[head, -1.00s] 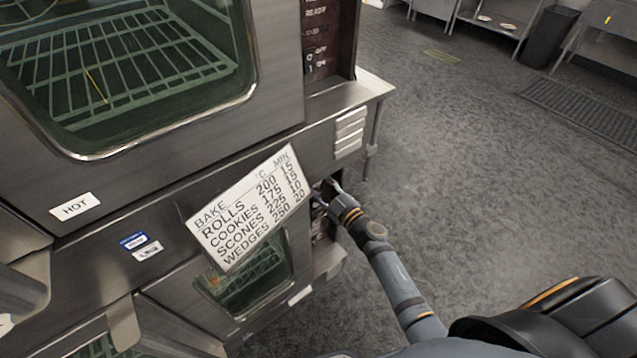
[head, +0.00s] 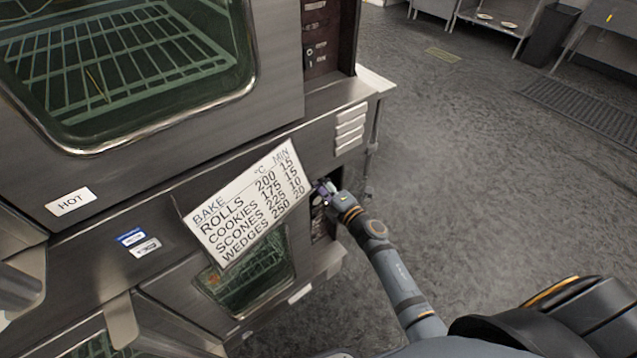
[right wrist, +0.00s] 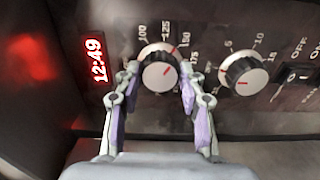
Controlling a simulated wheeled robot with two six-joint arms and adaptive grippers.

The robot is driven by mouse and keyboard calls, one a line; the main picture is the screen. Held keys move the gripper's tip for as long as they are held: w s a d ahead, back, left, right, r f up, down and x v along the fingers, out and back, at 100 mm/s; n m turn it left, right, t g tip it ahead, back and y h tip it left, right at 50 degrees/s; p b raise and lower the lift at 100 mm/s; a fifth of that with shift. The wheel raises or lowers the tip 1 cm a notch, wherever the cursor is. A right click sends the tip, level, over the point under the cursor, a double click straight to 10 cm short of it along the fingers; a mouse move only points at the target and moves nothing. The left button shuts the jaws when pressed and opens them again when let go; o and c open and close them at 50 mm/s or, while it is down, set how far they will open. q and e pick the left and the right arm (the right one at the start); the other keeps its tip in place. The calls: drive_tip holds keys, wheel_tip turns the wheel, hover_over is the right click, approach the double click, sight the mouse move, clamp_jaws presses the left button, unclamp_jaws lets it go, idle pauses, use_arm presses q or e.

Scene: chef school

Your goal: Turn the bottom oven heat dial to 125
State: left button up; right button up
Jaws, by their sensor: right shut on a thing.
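The bottom oven heat dial (right wrist: 158,72) is a round silver knob on the dark control panel, marked with numbers including 100, 125, 150 and 175. A red mark on it slants to the upper right, towards the 150 side; the exact reading is unclear. My right gripper (right wrist: 157,82) has one finger on each side of this dial and is shut on it. In the head view my right gripper (head: 326,192) reaches into the recessed lower panel, and the dial is hard to make out there. My left gripper is not in view.
A second dial (right wrist: 244,73) sits right of the heat dial, with an on/off switch (right wrist: 300,75) beyond it. A baking chart (head: 245,205) hangs left of my right gripper. Open floor (head: 470,220) lies to the right.

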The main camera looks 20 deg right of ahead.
drive_tip(key=n+b, duration=0.1)
drive_tip(key=n, duration=0.4)
drive_tip(key=shift+f, duration=0.1)
idle(0.5)
drive_tip(key=o, duration=1.2)
drive_tip(key=shift+c, duration=0.2)
drive_tip(key=v, duration=1.2)
